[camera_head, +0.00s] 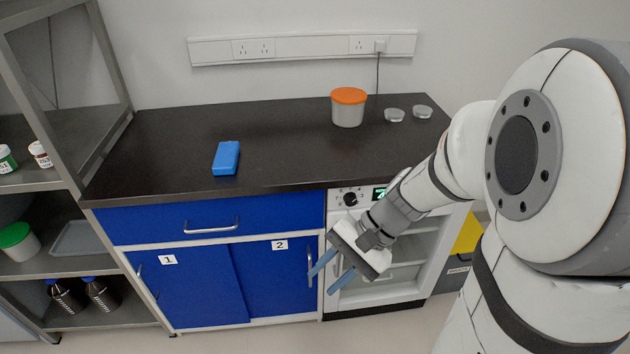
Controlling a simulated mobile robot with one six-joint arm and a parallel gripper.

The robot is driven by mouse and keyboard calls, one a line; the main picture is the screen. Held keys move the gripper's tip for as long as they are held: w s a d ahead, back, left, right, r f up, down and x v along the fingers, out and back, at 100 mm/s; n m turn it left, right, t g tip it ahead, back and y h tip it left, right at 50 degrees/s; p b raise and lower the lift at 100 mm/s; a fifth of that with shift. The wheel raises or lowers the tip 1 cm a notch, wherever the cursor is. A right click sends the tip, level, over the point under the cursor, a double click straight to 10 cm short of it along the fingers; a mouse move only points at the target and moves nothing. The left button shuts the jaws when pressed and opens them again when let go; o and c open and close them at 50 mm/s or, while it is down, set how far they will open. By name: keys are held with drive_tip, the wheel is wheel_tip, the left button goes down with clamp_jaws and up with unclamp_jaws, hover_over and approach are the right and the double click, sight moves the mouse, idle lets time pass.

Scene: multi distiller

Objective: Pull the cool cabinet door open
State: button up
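The cool cabinet (425,262) is a white unit under the right end of the counter, with a dark knob (350,199) and a green display (379,193) on its top panel. Its glass door, with pale shelves showing behind it, appears shut. My arm and gripper hide part of its front and upper left. My gripper (322,282) points down and left in front of the cabinet's left edge. Its two blue fingers are apart with nothing seen between them. I cannot tell whether they touch anything; the cabinet's handle is not clearly visible.
Blue cupboard door 2 (265,285), with a vertical metal handle (309,265), is beside the fingers. A drawer (270,216) sits above. The dark counter (290,160) holds a blue box (226,158) and an orange-lidded tub (348,110). A yellow bin (468,238) stands right of the cabinet.

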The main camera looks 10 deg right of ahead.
drive_tip(key=w+a+f+m+t+y+b, duration=0.1)
drive_tip(key=w+f+m+t+y+b, duration=0.1)
drive_tip(key=w+f+m+y+b, duration=0.45)
drive_tip(key=m+t+h+b, duration=0.5)
drive_tip(key=m+t+b, duration=0.5)
drive_tip(key=m+t, duration=0.55)
approach(339, 254)
drive_tip(key=w+a, duration=0.1)
drive_tip(key=w, duration=0.2)
drive_tip(key=shift+g, duration=0.35)
drive_tip(key=x, duration=0.5)
drive_tip(key=b+x, duration=0.1)
drive_tip(key=x, duration=0.1)
drive_tip(key=shift+w+a+f, duration=0.15)
drive_tip(key=shift+f, duration=0.1)
clamp_jaws()
